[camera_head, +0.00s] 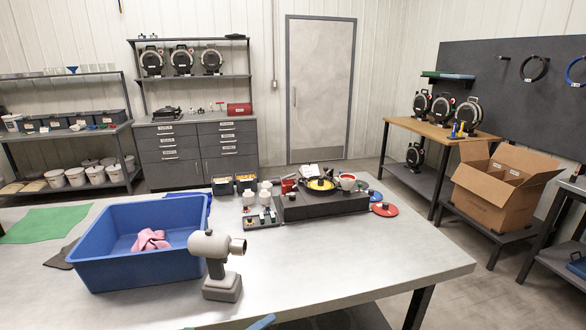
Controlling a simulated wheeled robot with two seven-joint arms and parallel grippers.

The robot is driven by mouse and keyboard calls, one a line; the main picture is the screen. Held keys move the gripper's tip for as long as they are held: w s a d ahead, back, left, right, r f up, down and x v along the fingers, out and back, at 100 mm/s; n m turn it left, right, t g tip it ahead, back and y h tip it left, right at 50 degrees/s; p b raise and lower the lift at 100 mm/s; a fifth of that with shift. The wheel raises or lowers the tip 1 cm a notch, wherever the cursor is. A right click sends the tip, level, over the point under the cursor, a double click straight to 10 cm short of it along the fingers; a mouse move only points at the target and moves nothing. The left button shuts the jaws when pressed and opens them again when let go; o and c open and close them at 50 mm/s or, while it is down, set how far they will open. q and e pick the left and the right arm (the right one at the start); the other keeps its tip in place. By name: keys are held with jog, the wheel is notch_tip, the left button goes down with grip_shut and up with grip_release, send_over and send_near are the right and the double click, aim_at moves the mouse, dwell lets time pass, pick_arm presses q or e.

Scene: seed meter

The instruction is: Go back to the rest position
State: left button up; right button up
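Neither of my grippers can be made out in the head view. A seed meter assembly with a yellow ring and black centre (320,184) sits on a dark grey base block (322,204) on the metal table (370,258). A grey tool shaped like a drill (217,264) stands upright near the table's front. A blue bin (137,243) with a pink cloth (151,240) inside stands to its left. A small blue piece (262,323) shows at the bottom edge; I cannot tell what it is.
A small grey tray (262,222) with white-topped parts is left of the base block. A red disc (384,209) lies to its right. The table's front right is clear. An open cardboard box (500,188) stands at right, a drawer cabinet (196,152) behind.

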pick_arm(q)
jog(key=s+a+f+n+g+y, duration=0.1)
jog(key=s+a+f+n+y, duration=0.4)
jog(key=s+f+n, duration=0.55)
jog(key=s+a+f+n+g+y, duration=0.2)
jog(key=s+a+f+n+y, duration=0.45)
jog(key=f, duration=0.65)
jog(key=s+f+n+g, duration=0.3)
jog(key=s+f+n, duration=0.1)
jog(key=s, duration=0.8)
jog(key=s+f+n+g, duration=0.4)
jog(key=s+n, duration=0.2)
jog(key=s, duration=0.6)
jog(key=shift+s+f+n+b, duration=0.15)
jog(key=shift+s+n+b, duration=0.15)
jog(key=shift+s+b, duration=0.1)
jog(key=shift+w, duration=0.1)
